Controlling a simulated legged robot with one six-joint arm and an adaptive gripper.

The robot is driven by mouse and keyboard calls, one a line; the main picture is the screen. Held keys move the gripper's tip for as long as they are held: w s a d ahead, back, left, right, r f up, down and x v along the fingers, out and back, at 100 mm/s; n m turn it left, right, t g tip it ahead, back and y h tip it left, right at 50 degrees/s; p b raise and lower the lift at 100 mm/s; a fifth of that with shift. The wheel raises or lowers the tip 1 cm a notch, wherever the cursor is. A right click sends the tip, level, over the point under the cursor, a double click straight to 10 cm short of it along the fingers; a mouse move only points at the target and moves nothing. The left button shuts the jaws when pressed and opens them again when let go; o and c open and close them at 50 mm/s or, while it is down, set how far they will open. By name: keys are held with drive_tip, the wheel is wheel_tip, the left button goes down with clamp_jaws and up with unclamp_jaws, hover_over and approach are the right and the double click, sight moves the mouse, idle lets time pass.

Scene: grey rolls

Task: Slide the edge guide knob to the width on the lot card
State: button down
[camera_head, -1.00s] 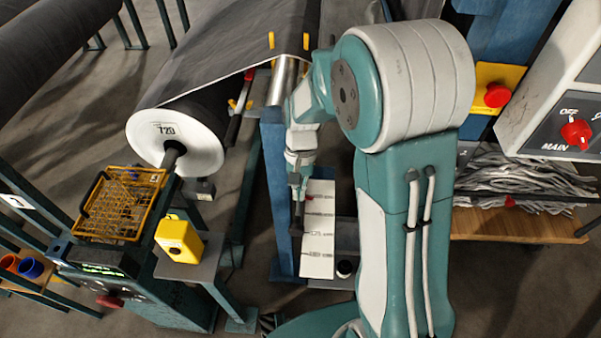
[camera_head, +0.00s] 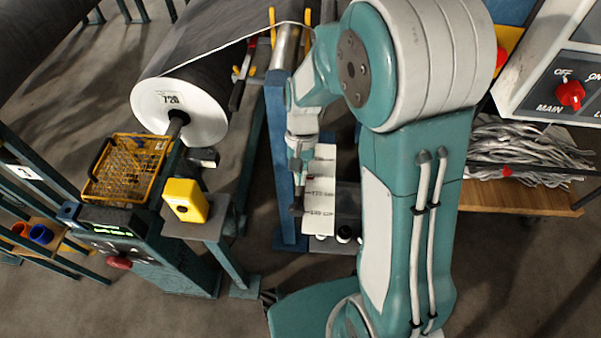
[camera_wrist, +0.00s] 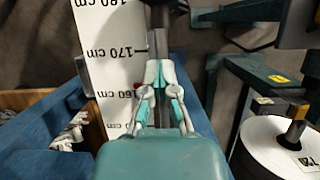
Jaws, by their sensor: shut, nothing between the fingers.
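A white scale strip (camera_head: 320,185) with cm marks stands upright past my arm. In the wrist view the strip (camera_wrist: 112,50) shows 160, 170 and 180 cm, with a small red mark near 160. My gripper (camera_head: 297,183) is at the strip's left edge; in the wrist view its fingertips (camera_wrist: 159,64) are together and empty. A dark post (camera_wrist: 160,40), possibly the guide knob, lies right at the fingertips; I cannot tell whether they touch. A dark piece (camera_head: 296,210) shows below the gripper. A white label (camera_head: 170,98) on the roll end seems to read 720.
The big roll (camera_head: 205,115) stands left of my arm. A yellow wire basket (camera_head: 125,168) and a yellow box (camera_head: 186,200) are at the lower left. A blue post (camera_head: 281,150) runs beside the strip. A panel with a red switch (camera_head: 570,94) is at the right.

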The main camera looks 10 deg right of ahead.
sight(297, 203)
drive_tip(key=s, duration=0.1)
drive_tip(key=s+a, duration=0.1)
drive_tip(key=s, duration=0.1)
drive_tip(key=shift+s+a, duration=0.25)
drive_tip(key=shift+s, duration=0.9)
drive_tip(key=shift+a, duration=0.15)
drive_tip(key=v, duration=1.2)
